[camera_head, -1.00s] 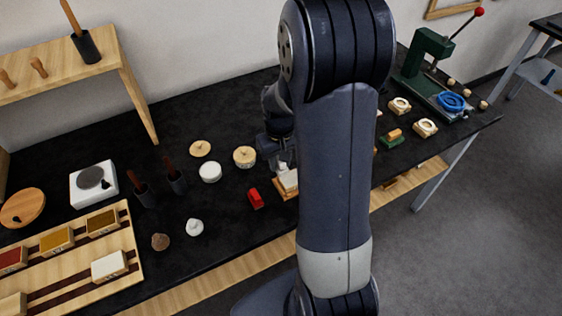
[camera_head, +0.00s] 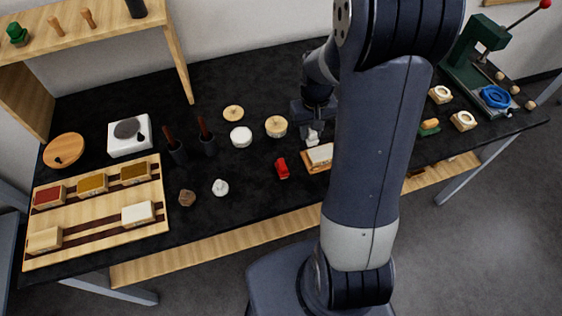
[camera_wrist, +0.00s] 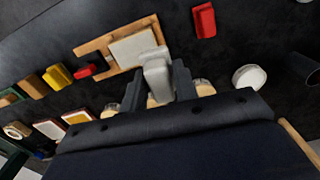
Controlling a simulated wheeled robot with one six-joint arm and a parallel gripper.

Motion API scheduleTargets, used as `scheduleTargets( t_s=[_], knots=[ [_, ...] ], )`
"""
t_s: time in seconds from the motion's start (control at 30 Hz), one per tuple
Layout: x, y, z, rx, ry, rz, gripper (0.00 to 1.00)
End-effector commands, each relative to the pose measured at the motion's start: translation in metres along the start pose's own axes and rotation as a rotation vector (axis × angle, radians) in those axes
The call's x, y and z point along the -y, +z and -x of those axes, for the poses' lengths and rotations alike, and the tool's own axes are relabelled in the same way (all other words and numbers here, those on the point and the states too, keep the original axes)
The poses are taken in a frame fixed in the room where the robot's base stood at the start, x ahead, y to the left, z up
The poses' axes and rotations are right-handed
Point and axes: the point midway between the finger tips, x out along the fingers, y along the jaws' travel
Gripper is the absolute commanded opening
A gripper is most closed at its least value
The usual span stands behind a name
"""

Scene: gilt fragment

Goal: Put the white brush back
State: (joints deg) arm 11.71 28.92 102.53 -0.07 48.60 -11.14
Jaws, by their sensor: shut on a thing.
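My gripper (camera_wrist: 157,88) is shut on the white brush (camera_wrist: 157,72), a pale upright-looking piece between the two dark fingers in the wrist view. In the head view my gripper (camera_head: 316,117) is partly hidden by my arm, and the white brush (camera_head: 313,138) shows just under it. A wooden tray (camera_wrist: 94,45) with a pale block (camera_wrist: 132,46) lies right by the brush's far end. The brush overlaps the tray in the picture; I cannot tell whether they touch.
A red object (camera_head: 282,169) lies left of the tray. A white round pot (camera_head: 241,137) and wooden discs stand further left. Dark holders (camera_head: 177,151) and a board of coloured blocks (camera_head: 100,235) are at the left. A green press (camera_head: 475,58) stands at the right.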

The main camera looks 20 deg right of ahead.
Motion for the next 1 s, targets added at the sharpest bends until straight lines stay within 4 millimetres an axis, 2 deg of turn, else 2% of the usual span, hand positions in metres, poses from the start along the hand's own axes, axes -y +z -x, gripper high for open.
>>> scheduleTargets(
  t_s=[0.17, 0.4, 0.6, 0.7, 0.83, 1.0],
  knots=[
    [0.028, -0.005, -0.009, -0.004, 0.0, 0.071, 0.07],
    [0.103, -0.003, -0.018, -0.005, 0.0, 0.257, 0.07],
    [0.151, 0.009, -0.019, -0.004, -0.001, 0.381, 0.07],
    [0.165, 0.014, -0.017, -0.003, -0.001, 0.419, 0.07],
    [0.173, 0.018, -0.022, 0.001, -0.001, 0.44, 0.07],
    [0.174, 0.019, -0.053, 0.006, -0.001, 0.442, 0.07]
  ],
)
